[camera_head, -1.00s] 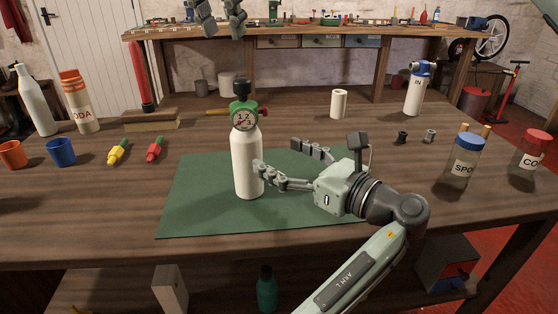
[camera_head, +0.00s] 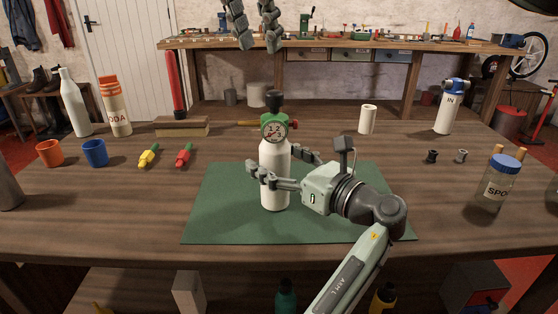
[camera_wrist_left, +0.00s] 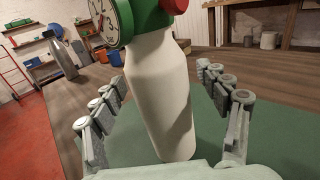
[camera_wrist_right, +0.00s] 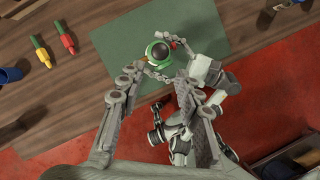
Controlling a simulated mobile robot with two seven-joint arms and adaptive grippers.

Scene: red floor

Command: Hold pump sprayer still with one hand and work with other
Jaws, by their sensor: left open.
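The pump sprayer is a white bottle (camera_head: 275,195) with a green head, a round gauge (camera_head: 274,127) and a black knob on top. It stands upright on the green mat (camera_head: 225,215). My left gripper (camera_head: 272,162) is open around the bottle's body, one finger on each side. In the left wrist view the bottle (camera_wrist_left: 160,100) stands between the fingers, with a gap on the right; contact on the left is unclear. My right gripper (camera_head: 254,42) hangs high above, fingers apart and empty. Its wrist view looks down on the sprayer's green head (camera_wrist_right: 158,52).
A blue-lidded jar (camera_head: 498,187) and two small dark and grey spools (camera_head: 432,156) stand right. The mat's left part is clear.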

